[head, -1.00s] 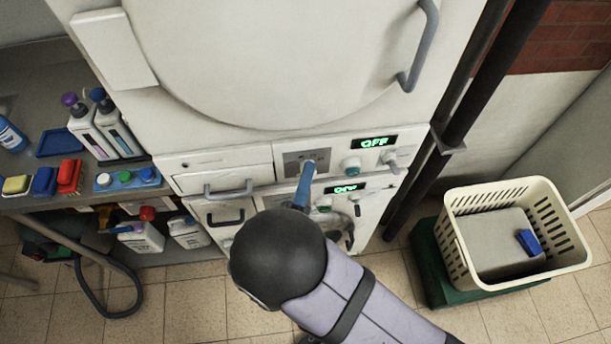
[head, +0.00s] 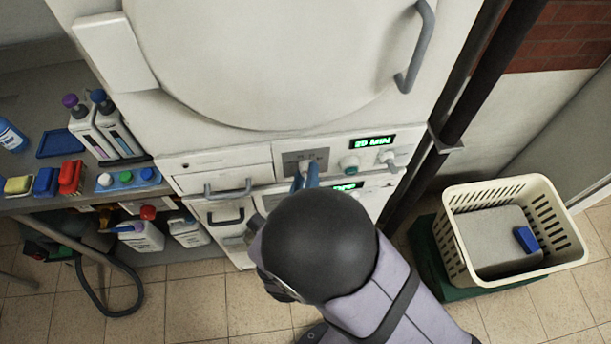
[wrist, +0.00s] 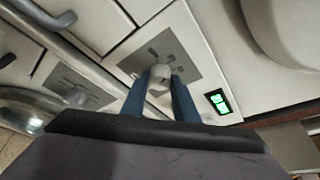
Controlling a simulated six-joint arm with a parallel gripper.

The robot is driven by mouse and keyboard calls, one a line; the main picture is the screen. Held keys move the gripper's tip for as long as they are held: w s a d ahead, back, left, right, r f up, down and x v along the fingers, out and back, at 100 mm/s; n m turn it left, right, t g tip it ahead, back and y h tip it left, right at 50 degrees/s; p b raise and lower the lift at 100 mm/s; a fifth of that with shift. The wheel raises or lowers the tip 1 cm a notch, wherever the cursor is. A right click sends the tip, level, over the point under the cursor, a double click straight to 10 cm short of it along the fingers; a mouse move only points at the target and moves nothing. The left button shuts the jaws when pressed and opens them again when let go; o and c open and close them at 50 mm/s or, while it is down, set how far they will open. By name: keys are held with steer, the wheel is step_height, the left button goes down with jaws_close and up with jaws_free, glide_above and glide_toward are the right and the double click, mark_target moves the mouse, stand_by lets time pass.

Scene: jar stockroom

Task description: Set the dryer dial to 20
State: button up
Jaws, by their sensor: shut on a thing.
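The dryer dial (head: 305,168) is a pale grey knob on a dark grey square plate with marks, on the white control panel. It also shows in the wrist view (wrist: 160,78). My gripper (wrist: 159,76) has its two blue fingers shut on the dial, one on each side. In the head view my gripper (head: 306,176) is partly hidden by my dark wrist. The green display (head: 372,143) right of the dial is lit; its small text looks like 20 MIN, but is hard to read.
A second panel with a lit display (head: 347,186) lies below, partly hidden by my wrist. A drawer handle (head: 228,190) is at left. A cream basket (head: 568,213) stands at right.

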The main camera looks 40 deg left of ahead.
stand_by(0.3)
steer(key=o, duration=1.1)
steer(key=shift+c, duration=0.2)
steer(key=shift+s, duration=0.15)
steer(key=b+v, duration=0.1)
steer(key=v, duration=0.6)
steer(key=shift+b, duration=0.3)
steer(key=shift+r, duration=0.1)
